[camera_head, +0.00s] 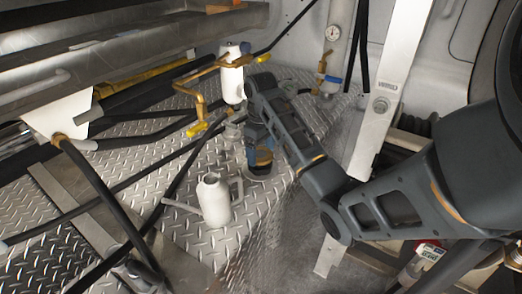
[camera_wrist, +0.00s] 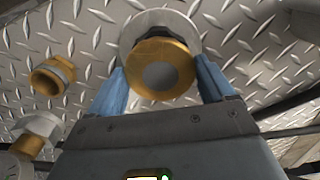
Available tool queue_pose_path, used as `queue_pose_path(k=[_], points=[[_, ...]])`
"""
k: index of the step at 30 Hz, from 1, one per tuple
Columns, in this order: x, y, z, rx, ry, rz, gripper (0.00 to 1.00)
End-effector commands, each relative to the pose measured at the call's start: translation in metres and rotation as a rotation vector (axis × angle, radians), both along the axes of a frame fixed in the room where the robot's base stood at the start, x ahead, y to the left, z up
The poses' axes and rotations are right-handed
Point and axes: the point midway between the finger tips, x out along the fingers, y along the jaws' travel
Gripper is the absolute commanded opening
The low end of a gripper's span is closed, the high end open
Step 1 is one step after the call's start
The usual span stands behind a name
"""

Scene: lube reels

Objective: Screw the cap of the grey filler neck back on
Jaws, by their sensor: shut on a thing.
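My gripper (camera_head: 262,140) reaches down to the tread-plate floor in the head view. In the wrist view its two blue fingers (camera_wrist: 161,78) stand on either side of a round cap (camera_wrist: 160,52) with a gold-brown rim and a grey middle, and are shut on it. The cap also shows in the head view (camera_head: 264,157). A pale grey round collar (camera_wrist: 160,17), seemingly the filler neck, shows just behind the cap in the wrist view. In the head view a grey round base (camera_head: 260,172) shows below the cap. I cannot tell whether cap and neck touch.
A white jug-like can (camera_head: 215,200) stands left of my gripper. A white canister (camera_head: 232,82) with brass pipes (camera_head: 200,100) and yellow-tipped handles is behind it. Black hoses (camera_head: 110,205) cross the plate at left. Brass fittings (camera_wrist: 52,76) lie left in the wrist view.

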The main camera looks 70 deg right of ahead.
Motion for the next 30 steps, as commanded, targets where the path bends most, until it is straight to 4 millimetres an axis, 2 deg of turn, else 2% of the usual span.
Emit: queue_pose_path(k=[9,21,26,27,30], points=[[0.0002,0.0002,-0.0002,0.000,0.000,-0.023,0.49],[0.0006,0.0012,-0.0007,0.002,0.000,-0.228,0.49],[-0.0001,0.0004,-0.0005,0.001,0.001,-0.233,0.49],[-0.0001,0.0003,-0.0005,0.001,0.001,-0.233,0.86],[-0.0001,0.0003,-0.0005,0.001,0.001,-0.233,0.96]])
